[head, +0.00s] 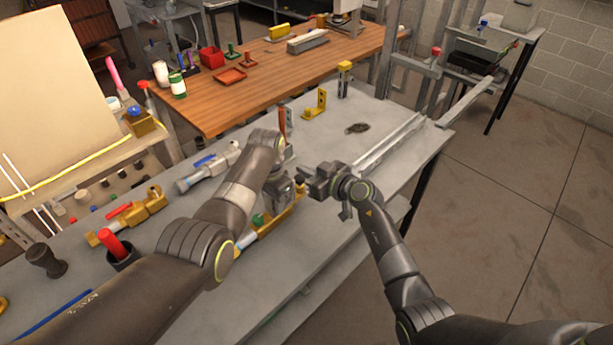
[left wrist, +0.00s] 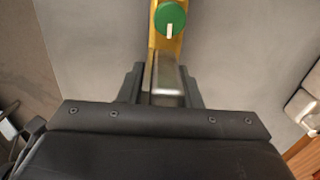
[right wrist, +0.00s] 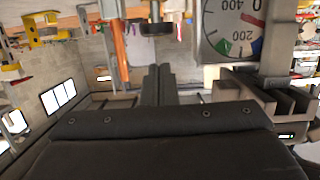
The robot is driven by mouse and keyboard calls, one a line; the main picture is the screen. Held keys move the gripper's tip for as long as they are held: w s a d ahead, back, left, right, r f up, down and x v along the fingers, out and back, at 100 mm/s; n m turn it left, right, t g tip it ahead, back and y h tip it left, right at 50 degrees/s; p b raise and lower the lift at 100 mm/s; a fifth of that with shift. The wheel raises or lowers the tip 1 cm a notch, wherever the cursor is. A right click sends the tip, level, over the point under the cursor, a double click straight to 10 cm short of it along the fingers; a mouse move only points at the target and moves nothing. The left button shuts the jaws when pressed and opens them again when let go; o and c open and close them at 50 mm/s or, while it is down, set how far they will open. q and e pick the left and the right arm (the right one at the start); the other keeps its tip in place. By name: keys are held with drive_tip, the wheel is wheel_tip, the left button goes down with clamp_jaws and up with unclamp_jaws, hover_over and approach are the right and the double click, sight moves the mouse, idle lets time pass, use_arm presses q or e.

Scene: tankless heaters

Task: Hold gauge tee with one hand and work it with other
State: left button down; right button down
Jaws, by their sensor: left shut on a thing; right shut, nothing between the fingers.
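The gauge tee (head: 280,220) is a brass body with a grey metal block and a green knob (head: 257,220), low above the grey bench in the head view. My left gripper (head: 284,180) is shut on its grey block; the left wrist view shows the block (left wrist: 166,80) between the fingers, with the white-marked green knob (left wrist: 170,18) beyond. My right gripper (head: 308,182) is shut and empty, just right of the tee.
An upright yellow bracket (head: 317,103) stands behind. The bench's right part is mostly clear, with a metal rail (head: 390,143) along it.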

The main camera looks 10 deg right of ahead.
drive_tip(key=shift+f, duration=1.15)
drive_tip(key=shift+s+f, duration=0.1)
drive_tip(key=shift+f, duration=1.2)
drive_tip(key=shift+r, duration=0.55)
approach(302, 178)
drive_tip(key=r, duration=0.1)
drive_tip(key=s+r, duration=0.1)
drive_tip(key=d+r, duration=0.1)
drive_tip(key=shift+s+r, duration=0.3)
drive_tip(key=shift+r, duration=0.05)
idle(0.6)
